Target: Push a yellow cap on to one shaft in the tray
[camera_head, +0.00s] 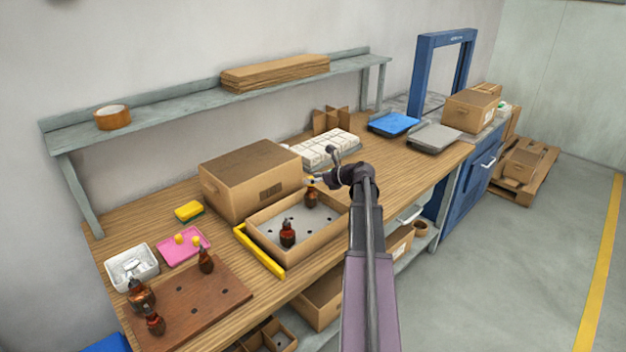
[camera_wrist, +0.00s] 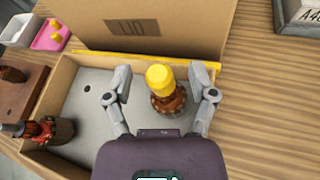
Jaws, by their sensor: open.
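My gripper (camera_wrist: 160,76) is open, with one finger on each side of a yellow cap (camera_wrist: 160,78) in the wrist view. A gap shows between the cap and each finger. The cap sits over the top of a brown armature (camera_wrist: 168,104), whose shaft it hides; how far down it is I cannot tell. This armature (camera_head: 311,198) stands in the cardboard tray (camera_head: 263,249), at its far end in the head view. A second armature (camera_head: 288,234) in the tray shows no cap; it also appears at the left of the wrist view (camera_wrist: 48,130).
A closed cardboard box (camera_head: 250,180) stands right behind the tray. A pink tray (camera_head: 183,247) holds yellow caps. A brown board (camera_head: 195,305) carries several armatures beside a white bin (camera_head: 131,265). A yellow bar (camera_head: 259,250) lies along the tray's left end.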

